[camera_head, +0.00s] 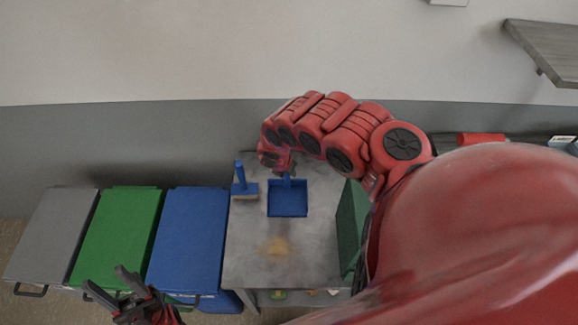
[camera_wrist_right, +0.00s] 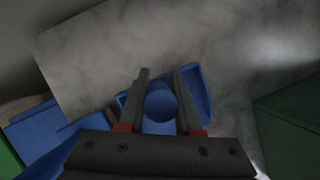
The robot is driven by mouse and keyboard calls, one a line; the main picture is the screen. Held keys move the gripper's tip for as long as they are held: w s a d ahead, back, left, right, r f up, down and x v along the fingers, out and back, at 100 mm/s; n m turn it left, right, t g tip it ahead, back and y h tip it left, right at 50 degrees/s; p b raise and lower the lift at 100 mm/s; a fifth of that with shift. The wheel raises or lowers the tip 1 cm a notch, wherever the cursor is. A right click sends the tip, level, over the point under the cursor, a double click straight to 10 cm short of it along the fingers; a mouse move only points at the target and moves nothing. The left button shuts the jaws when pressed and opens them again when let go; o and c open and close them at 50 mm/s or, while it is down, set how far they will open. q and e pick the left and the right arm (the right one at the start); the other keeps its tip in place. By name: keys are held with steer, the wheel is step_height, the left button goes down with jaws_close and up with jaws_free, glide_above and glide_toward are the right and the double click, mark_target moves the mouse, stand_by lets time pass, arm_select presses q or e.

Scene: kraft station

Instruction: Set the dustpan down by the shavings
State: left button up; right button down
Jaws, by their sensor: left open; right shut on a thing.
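The blue dustpan (camera_head: 288,200) is over the back part of the grey table, its pan towards the front. My right gripper (camera_head: 285,172) is shut on its handle at the back. In the right wrist view the round blue handle (camera_wrist_right: 160,104) sits between the fingers, with the dustpan's pan (camera_wrist_right: 195,88) beyond. I cannot tell whether the pan touches the table. The shavings (camera_head: 276,246) are a small tan patch on the table in front of the dustpan. My left gripper (camera_head: 117,284) is open and empty at the lower left, in front of the bins.
A blue brush (camera_head: 243,184) stands on the table (camera_head: 240,262) just left of the dustpan. A green panel (camera_head: 350,225) rises at the table's right side. Grey (camera_head: 50,235), green (camera_head: 117,235) and blue (camera_head: 187,235) bins stand to the left. The table around the shavings is clear.

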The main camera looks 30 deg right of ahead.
steer(key=shift+f+b, duration=0.2)
steer(key=shift+b, duration=0.15)
stand_by(0.3)
steer(key=c, duration=0.5)
jaws_free()
